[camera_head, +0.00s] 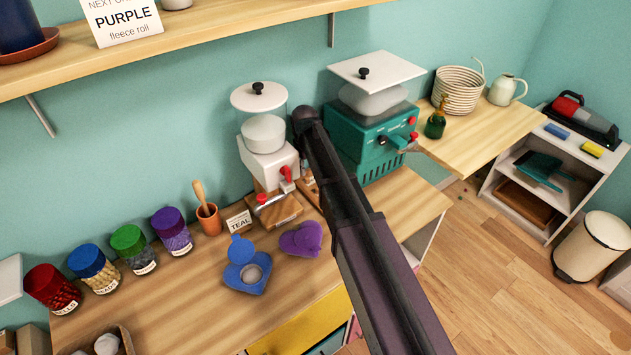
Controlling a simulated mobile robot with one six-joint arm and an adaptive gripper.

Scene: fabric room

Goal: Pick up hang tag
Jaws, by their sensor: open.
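I cannot make out a hang tag for certain. A small card reading TEAL (239,222) stands on the wooden counter beside a terracotta pot, and I cannot tell whether it is the tag. A blue heart-shaped piece (245,286) with a pale round centre lies in front of the card. A purple heart-shaped piece (302,240) lies to its right. My dark arm crosses the view from the lower right to a rounded end in front of the machines. My gripper's fingers do not show, and the arm hides part of the counter.
Several lidded jars (127,248) line the counter's (190,310) left side. A white machine (268,160) and a teal machine (375,135) stand at the back. A shelf (200,45) overhangs the left. A bin (592,245) stands on the floor at right.

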